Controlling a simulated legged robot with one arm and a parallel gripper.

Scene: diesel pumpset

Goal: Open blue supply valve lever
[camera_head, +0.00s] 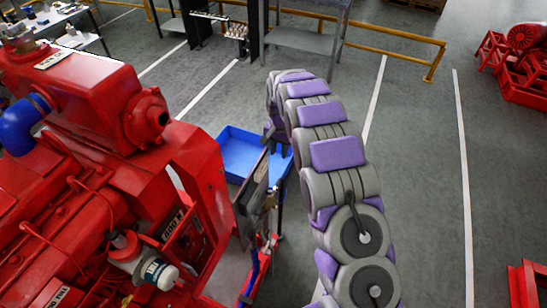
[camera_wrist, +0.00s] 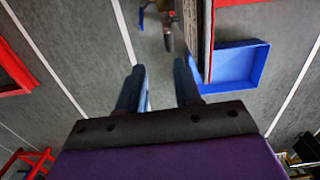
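My gripper (camera_wrist: 160,76) is open in the wrist view, with a clear gap between its two dark fingers and nothing in it. In the head view its fingers cannot be made out clearly behind my purple and grey arm. A narrow blue piece (camera_wrist: 141,18) shows at the top of the wrist view, ahead of the fingers and apart from them. A slim blue strip (camera_head: 250,281) shows low in the head view beside the red engine. I cannot tell whether either is the supply valve lever.
The red pumpset (camera_head: 90,95) fills the left of the head view. An upright panel (camera_head: 252,195) stands between it and my arm; its edge (camera_wrist: 206,40) is close to the right finger. A blue tray (camera_head: 238,150) lies beyond. Floor to the right is mostly clear.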

